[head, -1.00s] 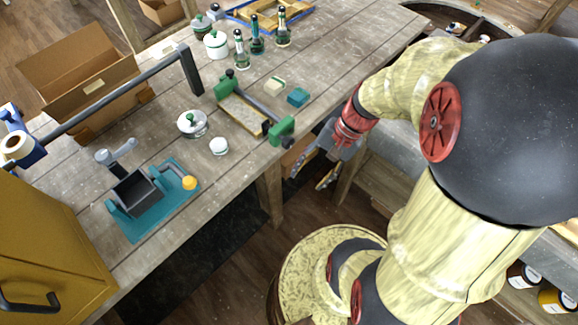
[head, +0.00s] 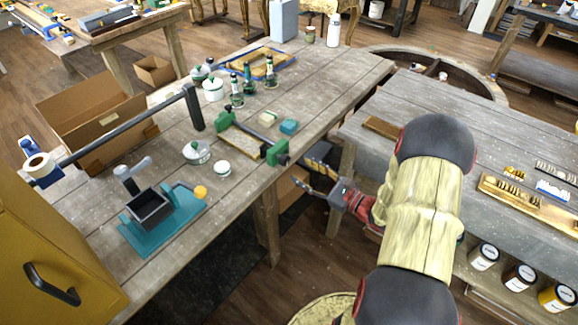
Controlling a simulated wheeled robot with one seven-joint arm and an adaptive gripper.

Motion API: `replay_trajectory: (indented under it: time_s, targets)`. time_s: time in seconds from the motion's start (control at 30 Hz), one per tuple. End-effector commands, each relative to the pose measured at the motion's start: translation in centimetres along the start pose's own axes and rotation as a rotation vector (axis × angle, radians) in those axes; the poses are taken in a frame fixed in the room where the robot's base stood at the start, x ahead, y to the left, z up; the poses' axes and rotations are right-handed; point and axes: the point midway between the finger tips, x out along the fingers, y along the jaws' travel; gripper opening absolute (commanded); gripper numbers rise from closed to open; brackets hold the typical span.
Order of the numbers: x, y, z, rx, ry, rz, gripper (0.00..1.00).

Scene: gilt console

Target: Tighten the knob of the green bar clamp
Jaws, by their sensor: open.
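The green bar clamp (head: 277,153) lies on the wooden workbench with its dark bar slanting up and left. Its near green jaw is at the bench's right edge, and its other green end is farther back. A pale board (head: 240,138) lies along the bar between the jaws. The clamp's knob is too small to make out clearly. My gripper (head: 307,174) is off the bench edge, to the right of and a little below the near jaw. Its fingers are apart, empty, and point left toward the clamp without visibly touching it.
A second bench (head: 500,150) stands right. A gap of open floor separates the benches.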

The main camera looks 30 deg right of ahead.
Motion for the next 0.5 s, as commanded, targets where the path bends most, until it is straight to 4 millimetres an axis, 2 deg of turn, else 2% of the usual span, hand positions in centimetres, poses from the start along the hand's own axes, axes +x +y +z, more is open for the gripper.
replay_trajectory:
  time_s: [0.3,0.5]
  targets:
    - [4.7,0.2,-0.1,-0.002,-0.001,0.005,0.49]
    - [6.4,0.2,-0.1,0.000,0.001,0.004,0.49]
